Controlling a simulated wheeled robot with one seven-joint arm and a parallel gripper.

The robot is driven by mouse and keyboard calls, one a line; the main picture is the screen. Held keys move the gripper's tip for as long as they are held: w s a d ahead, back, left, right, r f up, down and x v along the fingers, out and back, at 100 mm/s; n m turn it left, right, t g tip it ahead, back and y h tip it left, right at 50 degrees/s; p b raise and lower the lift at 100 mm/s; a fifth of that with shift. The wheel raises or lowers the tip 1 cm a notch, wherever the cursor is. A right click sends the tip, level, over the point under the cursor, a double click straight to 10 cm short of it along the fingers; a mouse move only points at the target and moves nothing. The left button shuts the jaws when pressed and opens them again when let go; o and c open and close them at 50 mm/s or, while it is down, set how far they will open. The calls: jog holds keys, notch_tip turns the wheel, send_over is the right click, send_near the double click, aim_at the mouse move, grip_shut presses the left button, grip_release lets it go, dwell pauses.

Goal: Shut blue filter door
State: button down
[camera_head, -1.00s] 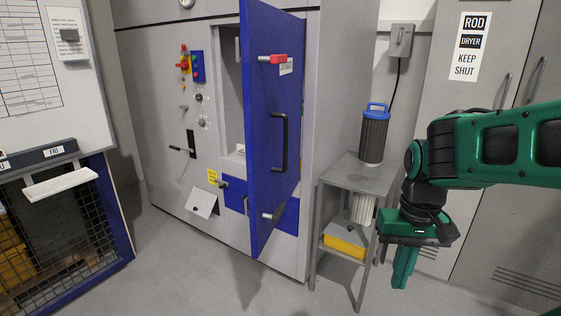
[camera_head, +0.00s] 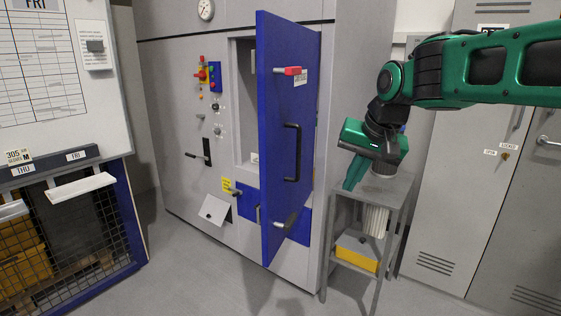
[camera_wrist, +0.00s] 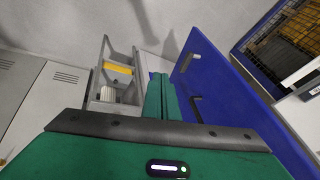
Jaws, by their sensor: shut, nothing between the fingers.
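The blue filter door (camera_head: 283,215) stands swung open from the grey cabinet (camera_head: 185,130), with its outer face and black handle (camera_head: 292,152) turned to the right. A red-tipped latch (camera_head: 290,71) sits near its top and a grey latch (camera_head: 285,222) near its bottom. My gripper (camera_head: 350,184) is shut and empty, to the right of the door and apart from it, above the small grey stand. In the wrist view the shut fingers (camera_wrist: 161,92) point toward the floor, with the blue door (camera_wrist: 225,90) just right of them.
The grey stand (camera_head: 340,205) is close below my gripper, with a white pleated filter (camera_head: 376,221) and a yellow box (camera_head: 357,252) on its lower part. Grey lockers (camera_head: 465,190) stand at the right. A mesh cage (camera_head: 75,240) is at the left. Floor in front of the door is clear.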

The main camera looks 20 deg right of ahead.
jog(key=w+a+r+t+y, duration=0.1)
jog(key=w+a+r+t, duration=0.1)
jog(key=w+a+r, duration=0.65)
send_near(275, 169)
jog(key=d+f, duration=0.3)
jog(key=f, duration=0.1)
jog(key=shift+w+a+r, duration=0.1)
jog(key=shift+w+a, duration=1.15)
jog(key=shift+a, duration=0.3)
